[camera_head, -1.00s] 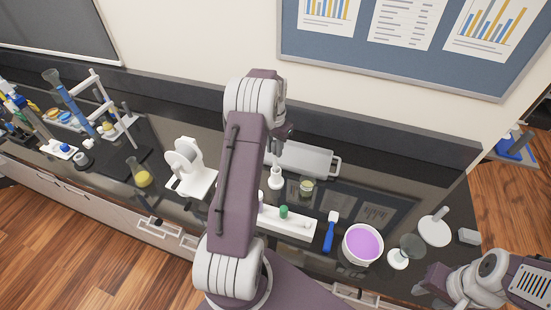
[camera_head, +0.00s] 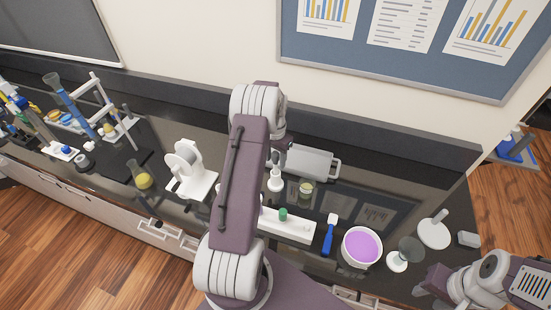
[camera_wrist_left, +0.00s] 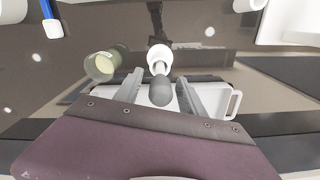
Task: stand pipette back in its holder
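In the left wrist view, a pipette's dark grey bulb (camera_wrist_left: 160,92) lies between the two fingers of my left gripper (camera_wrist_left: 160,88), with a gap on each side. The gripper looks open. Beyond the bulb is a round white piece (camera_wrist_left: 160,57); it seems to be the small white upright stand (camera_head: 275,181) in the head view. I cannot tell whether the pipette is seated in it. My left arm hides the gripper and bulb in the head view. My right gripper (camera_head: 428,282) is at the lower right, away from the pipette; its fingers are unclear.
A glass jar (camera_head: 306,188) stands close to the right of the white stand, with a grey tray (camera_head: 312,163) behind. In front are a white rack (camera_head: 290,226), a blue-handled tool (camera_head: 328,238) and a bowl of purple liquid (camera_head: 362,246). A white device (camera_head: 190,178) stands left.

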